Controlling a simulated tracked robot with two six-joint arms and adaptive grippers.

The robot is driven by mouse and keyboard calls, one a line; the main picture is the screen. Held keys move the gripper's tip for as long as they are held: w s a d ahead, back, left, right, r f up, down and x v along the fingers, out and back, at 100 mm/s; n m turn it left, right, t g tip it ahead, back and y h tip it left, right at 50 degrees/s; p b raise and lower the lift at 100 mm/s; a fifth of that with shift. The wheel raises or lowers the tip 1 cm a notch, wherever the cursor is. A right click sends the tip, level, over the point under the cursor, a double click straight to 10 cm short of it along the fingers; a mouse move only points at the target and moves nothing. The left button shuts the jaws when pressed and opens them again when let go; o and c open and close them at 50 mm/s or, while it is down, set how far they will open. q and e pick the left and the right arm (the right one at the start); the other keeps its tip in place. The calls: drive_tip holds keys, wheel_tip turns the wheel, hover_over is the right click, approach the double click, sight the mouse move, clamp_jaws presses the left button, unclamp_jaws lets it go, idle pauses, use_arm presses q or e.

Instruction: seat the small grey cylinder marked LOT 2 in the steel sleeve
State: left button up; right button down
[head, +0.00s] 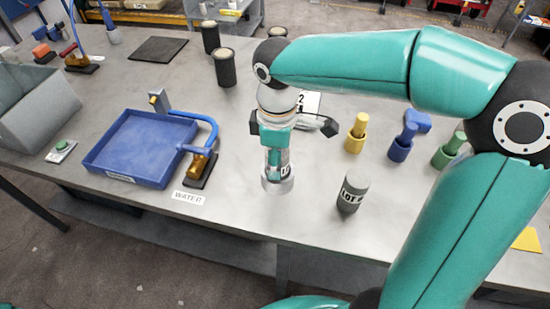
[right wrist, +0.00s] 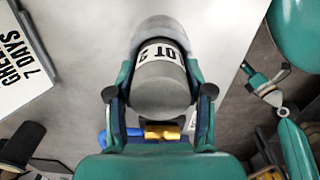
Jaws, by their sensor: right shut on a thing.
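My right gripper (head: 276,150) points down over the steel sleeve (head: 278,187), near the middle of the table. It is shut on a small grey cylinder (head: 284,158) with a white label. In the right wrist view that cylinder (right wrist: 160,88) reads LOT 2 and sits between the fingers (right wrist: 160,100). The sleeve's rim (right wrist: 166,27) shows just beyond it, in line with it. The cylinder's lower end is at the sleeve's mouth; how deep it sits I cannot tell.
Another, darker grey cylinder (head: 353,192) with a LOT label stands right of the sleeve; its number is unclear. A blue tray (head: 141,150) and a blue-and-brass fixture (head: 203,160) are left. Yellow (head: 356,134), blue (head: 403,140) and green (head: 449,151) pegs stand right. Black cups (head: 225,68) stand behind.

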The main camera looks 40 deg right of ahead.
drive_tip(key=shift+c, duration=2.3)
unclamp_jaws()
wheel_tip(320, 180, up, 12)
drive_tip(key=shift+r+p, duration=0.1)
drive_tip(key=shift+p, duration=0.65)
